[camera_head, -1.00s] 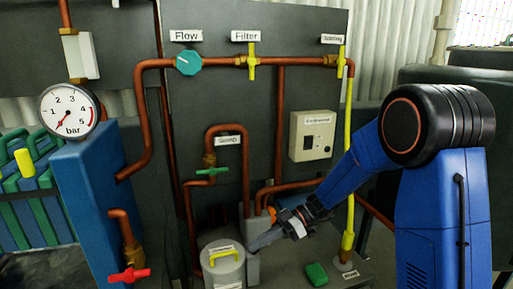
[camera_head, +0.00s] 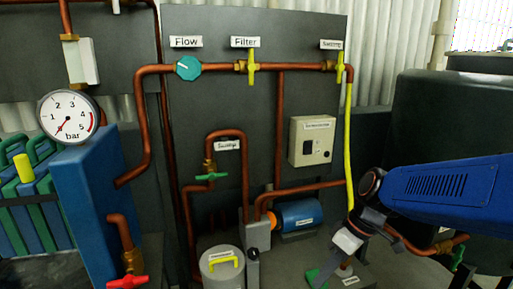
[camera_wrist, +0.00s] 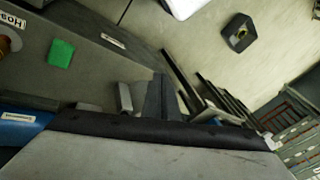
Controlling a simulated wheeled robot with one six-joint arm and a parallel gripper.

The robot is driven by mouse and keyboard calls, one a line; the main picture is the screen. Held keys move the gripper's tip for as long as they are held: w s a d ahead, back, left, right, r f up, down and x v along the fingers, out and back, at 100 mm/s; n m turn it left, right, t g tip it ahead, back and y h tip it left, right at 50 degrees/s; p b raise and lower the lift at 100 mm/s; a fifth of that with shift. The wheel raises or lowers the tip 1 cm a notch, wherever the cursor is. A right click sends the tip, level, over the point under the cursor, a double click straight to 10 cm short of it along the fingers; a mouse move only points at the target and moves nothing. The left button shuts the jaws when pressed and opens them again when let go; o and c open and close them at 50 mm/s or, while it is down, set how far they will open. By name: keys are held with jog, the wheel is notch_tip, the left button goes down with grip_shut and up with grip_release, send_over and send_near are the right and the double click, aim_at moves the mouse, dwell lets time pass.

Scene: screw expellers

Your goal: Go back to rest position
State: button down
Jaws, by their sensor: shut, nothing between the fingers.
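My gripper (camera_head: 326,268) is at the lower right of the head view, pointing down and left over the grey bench. My blue arm reaches in from the right edge. In the wrist view, the fingers of my gripper (camera_wrist: 161,98) are together with nothing between them. The green block (camera_wrist: 62,53) lies on the bench, apart from the fingers in the wrist view. In the head view, the green block (camera_head: 311,275) is partly hidden behind my gripper.
A blue motor (camera_head: 298,215) and a lidded canister (camera_head: 222,268) stand left of my gripper. A yellow pipe (camera_head: 348,140) runs down close to my wrist. A control box (camera_head: 311,141) is on the dark panel. The wrist view shows open floor (camera_wrist: 200,60).

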jog(key=s+d+r+m+t+h, duration=0.2)
jog(key=s+d+m+t+h, duration=0.3)
jog(key=s+d+m, duration=0.3)
jog(key=d+m, duration=0.1)
jog(key=d, duration=0.3)
jog(key=shift+s+d+r+t, duration=0.3)
jog(key=shift+s+d+r, duration=0.05)
jog(key=shift+d, duration=0.05)
dwell(1.2)
